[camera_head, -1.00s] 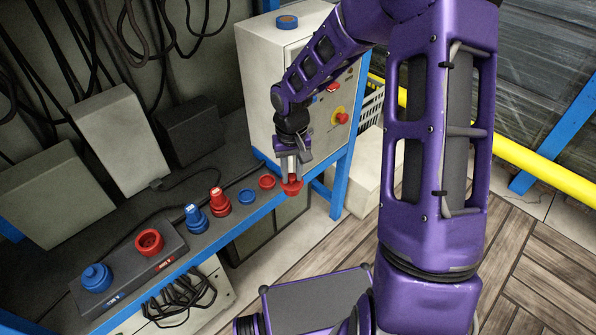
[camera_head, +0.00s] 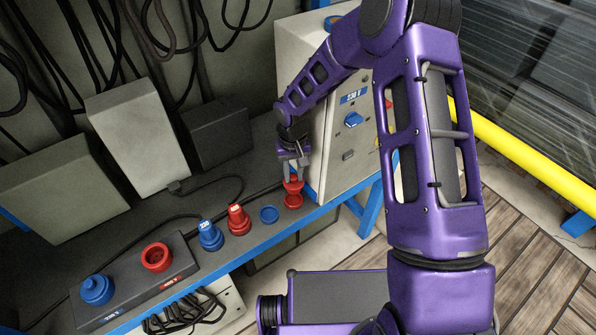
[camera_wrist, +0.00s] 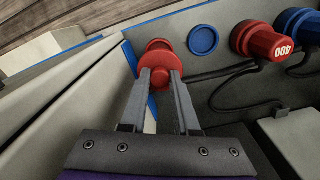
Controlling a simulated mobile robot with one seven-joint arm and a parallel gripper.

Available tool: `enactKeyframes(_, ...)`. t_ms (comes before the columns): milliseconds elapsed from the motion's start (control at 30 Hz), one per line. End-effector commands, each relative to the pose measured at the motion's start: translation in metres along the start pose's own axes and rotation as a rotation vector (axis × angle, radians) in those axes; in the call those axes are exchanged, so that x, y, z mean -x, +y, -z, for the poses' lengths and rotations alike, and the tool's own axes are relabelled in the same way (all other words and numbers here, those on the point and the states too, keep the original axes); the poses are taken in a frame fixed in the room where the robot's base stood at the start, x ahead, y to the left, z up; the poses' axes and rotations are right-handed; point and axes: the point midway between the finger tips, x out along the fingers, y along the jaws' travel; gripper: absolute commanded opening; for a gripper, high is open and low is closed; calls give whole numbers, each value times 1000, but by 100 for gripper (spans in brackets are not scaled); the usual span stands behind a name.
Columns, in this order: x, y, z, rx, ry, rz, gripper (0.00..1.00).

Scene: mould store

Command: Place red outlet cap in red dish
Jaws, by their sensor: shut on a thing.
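The red outlet cap (camera_head: 293,185) is held between the fingers of my gripper (camera_head: 293,176). It is right over the red dish (camera_head: 294,202), which lies flat near the front edge of the bench, beside the cabinet. I cannot tell whether the cap touches the dish. In the wrist view the cap (camera_wrist: 160,75) sits between my fingertips, and red also shows beyond them. The cap and fingers hide much of the dish there.
A blue dish (camera_head: 269,214), a red plug (camera_head: 238,220) and a blue plug (camera_head: 210,236) stand in a row to the left. The outlet box has an open red outlet (camera_head: 157,257) and a blue-capped one (camera_head: 96,290). A pale cabinet (camera_head: 312,55) rises close to my gripper.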

Motion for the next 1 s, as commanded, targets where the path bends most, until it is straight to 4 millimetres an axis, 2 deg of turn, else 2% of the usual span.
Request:
enactKeyframes(367, -11, -1, 0, 2, 0, 0, 0)
enactKeyframes(800, -50, -1, 0, 2, 1, 0, 0)
enactKeyframes(1000, -56, -1, 0, 1, 1, -1, 0)
